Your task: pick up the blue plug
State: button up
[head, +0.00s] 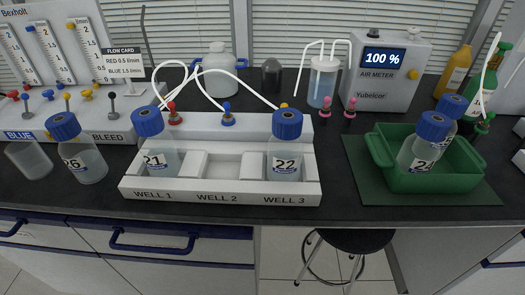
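A blue plug (228,114) stands upright on the raised back part of the white well rack (218,197), about above WELL 2. A thin white tube reaches down to it or just behind it; I cannot tell if they are joined. A red plug (174,114) stands to its left, above WELL 1. A yellow plug (284,106) is to its right, mostly hidden behind bottle 22 (286,150). My gripper is not in view.
Bottle 21 (152,150) stands in WELL 1, bottle 22 in WELL 3; WELL 2 is empty. Bottle 26 (78,150) stands left. Pink plugs (349,109) stand near the air meter (385,75). A green tray (440,181) with two bottles is right.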

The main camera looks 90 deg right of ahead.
aim_at(226, 106)
jog(key=z, duration=1.5)
jog(key=i+j, duration=0.05)
jog(key=i, duration=0.05)
